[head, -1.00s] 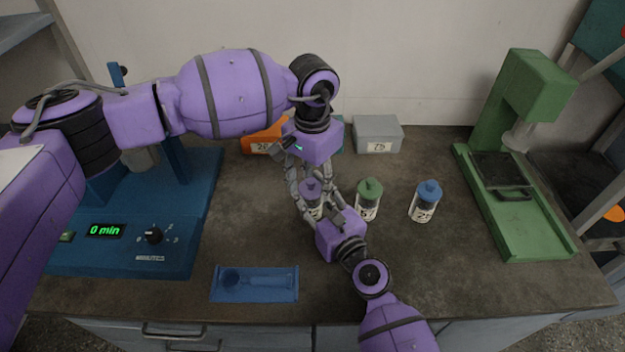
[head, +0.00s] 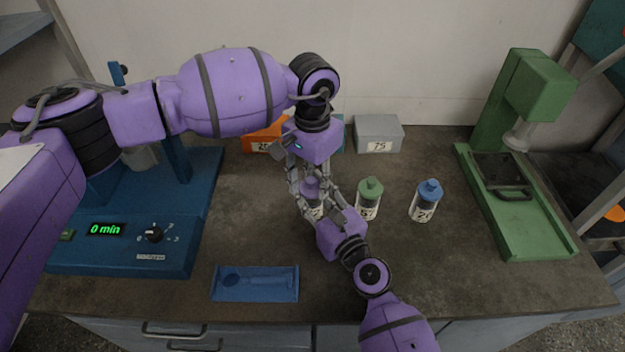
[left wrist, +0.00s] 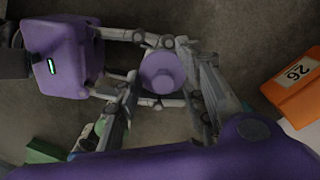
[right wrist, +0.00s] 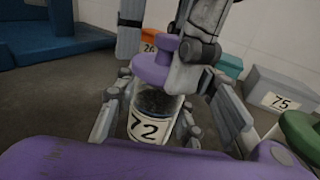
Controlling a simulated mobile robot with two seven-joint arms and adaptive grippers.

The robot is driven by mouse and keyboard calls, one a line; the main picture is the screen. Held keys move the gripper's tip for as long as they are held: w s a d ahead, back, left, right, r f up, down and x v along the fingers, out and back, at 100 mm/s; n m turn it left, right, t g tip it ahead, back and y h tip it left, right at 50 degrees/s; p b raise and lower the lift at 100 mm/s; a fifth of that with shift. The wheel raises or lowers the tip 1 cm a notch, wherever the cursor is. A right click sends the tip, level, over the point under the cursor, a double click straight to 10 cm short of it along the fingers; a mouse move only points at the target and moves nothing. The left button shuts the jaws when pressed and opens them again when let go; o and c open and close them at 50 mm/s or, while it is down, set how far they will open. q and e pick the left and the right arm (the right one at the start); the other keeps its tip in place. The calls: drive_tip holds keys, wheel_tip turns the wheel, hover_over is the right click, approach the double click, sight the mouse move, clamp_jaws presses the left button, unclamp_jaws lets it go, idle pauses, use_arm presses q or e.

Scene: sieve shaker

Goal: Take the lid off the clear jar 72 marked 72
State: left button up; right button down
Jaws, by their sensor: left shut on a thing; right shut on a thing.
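The clear jar 72 (right wrist: 148,118) stands upright with dark contents, its label facing my right wrist camera. Its purple lid (right wrist: 156,62) sits on top of it; the lid also shows from above in the left wrist view (left wrist: 163,73). My left gripper (head: 312,184) reaches down from above and is shut on the purple lid. My right gripper (head: 316,205) comes in low from the front right and is shut on the jar's body, a finger on each side. In the head view, fingers hide much of the jar.
A green-lidded jar (head: 368,205) stands close to the right, and a blue-lidded jar (head: 425,207) farther right. A blue shaker (head: 120,240) is at left, a blue tray (head: 255,293) in front, a green press (head: 520,210) at right. Orange (head: 262,136) and grey (head: 378,138) bins stand behind.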

sight(312, 180)
use_arm(q)
drive_tip(key=shift+d+r, duration=0.1)
drive_tip(key=shift+r, duration=0.1)
use_arm(e)
drive_tip(key=shift+a, duration=0.1)
use_arm(q)
drive_tip(key=shift+r, duration=0.95)
drive_tip(key=shift+r, duration=0.1)
drive_tip(key=shift+r, duration=1.9)
use_arm(e)
drive_tip(key=c, duration=1.1)
unclamp_jaws()
drive_tip(key=shift+s, duration=0.1)
